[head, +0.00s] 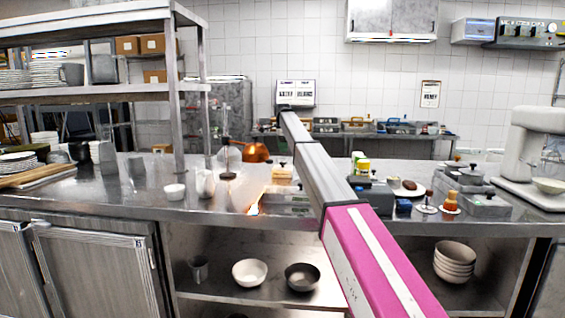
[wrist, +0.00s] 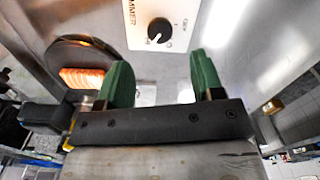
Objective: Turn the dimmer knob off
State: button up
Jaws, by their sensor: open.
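In the wrist view, the dimmer knob (wrist: 159,30) is a round black dial with a pale pointer line on a white panel (wrist: 180,42) marked "DIMMER". The panel is on a shiny metal surface. My gripper (wrist: 161,76) has two green fingers, spread apart and with nothing between them. The knob lies beyond the fingertips, apart from them, roughly in line with the gap. I cannot make out the small marks around the knob. In the head view my arm stretches over the counter, and neither the knob nor my gripper can be made out there.
In the wrist view, a dark round lamp with a glowing orange element (wrist: 82,78) is left of the panel, close to my left finger. In the head view, the steel counter (head: 130,205) holds crockery and small boxes. A steel shelf rack (head: 100,95) stands at the left.

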aim_at(283, 165)
notch_tip(283, 165, down, 7)
jog(key=c, duration=0.9)
